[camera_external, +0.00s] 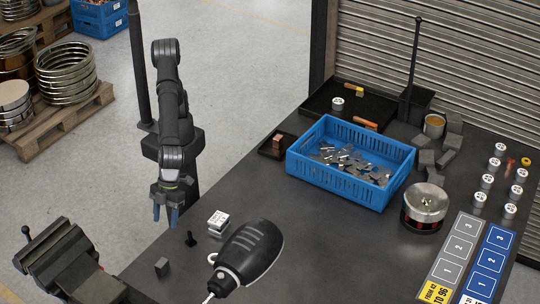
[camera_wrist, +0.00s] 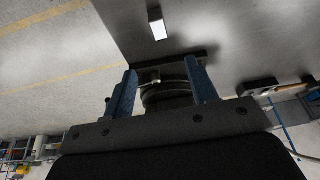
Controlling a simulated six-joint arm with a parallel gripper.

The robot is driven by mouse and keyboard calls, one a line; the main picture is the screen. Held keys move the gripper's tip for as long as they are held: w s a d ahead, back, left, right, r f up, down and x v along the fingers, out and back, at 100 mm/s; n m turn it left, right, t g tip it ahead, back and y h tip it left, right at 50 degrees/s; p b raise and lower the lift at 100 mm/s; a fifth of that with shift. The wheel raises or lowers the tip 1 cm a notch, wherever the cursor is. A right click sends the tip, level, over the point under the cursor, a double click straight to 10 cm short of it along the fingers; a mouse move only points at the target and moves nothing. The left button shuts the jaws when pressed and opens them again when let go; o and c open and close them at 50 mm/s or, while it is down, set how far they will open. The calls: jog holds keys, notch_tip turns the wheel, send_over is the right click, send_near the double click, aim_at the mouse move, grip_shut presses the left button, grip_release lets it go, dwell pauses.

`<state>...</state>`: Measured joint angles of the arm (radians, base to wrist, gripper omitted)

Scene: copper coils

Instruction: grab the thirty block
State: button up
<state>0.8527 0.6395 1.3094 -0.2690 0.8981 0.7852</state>
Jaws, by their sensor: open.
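A small white block (camera_external: 218,220) with dark print on it lies on the dark table, right of my gripper; the print is too small for me to read. Whether it is the thirty block I cannot tell. My gripper (camera_external: 165,219) hangs near the table's left edge, its blue fingers apart and empty, clear of the block. In the wrist view, my gripper (camera_wrist: 160,66) frames the column and base of my arm. A small block with a bright face (camera_wrist: 157,28) shows beyond the fingertips at the top of that view.
A black and grey tool (camera_external: 250,252) lies close to the white block. A small dark peg (camera_external: 190,239) and a grey block (camera_external: 162,267) stand nearby. A blue crate (camera_external: 345,178) of metal pieces stands farther back. A vise (camera_external: 68,258) is at lower left. Several labelled cylinders (camera_external: 488,181) stand at right.

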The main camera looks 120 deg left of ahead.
send_near(162, 262)
jog(key=x, duration=0.5)
jog(key=shift+w, duration=0.35)
jog(key=shift+s+x, duration=0.2)
jog(key=shift+x, duration=1.2)
jog(key=shift+s+x, duration=0.2)
jog(key=shift+x, duration=1.2)
jog(key=shift+r, duration=0.1)
grip_shut()
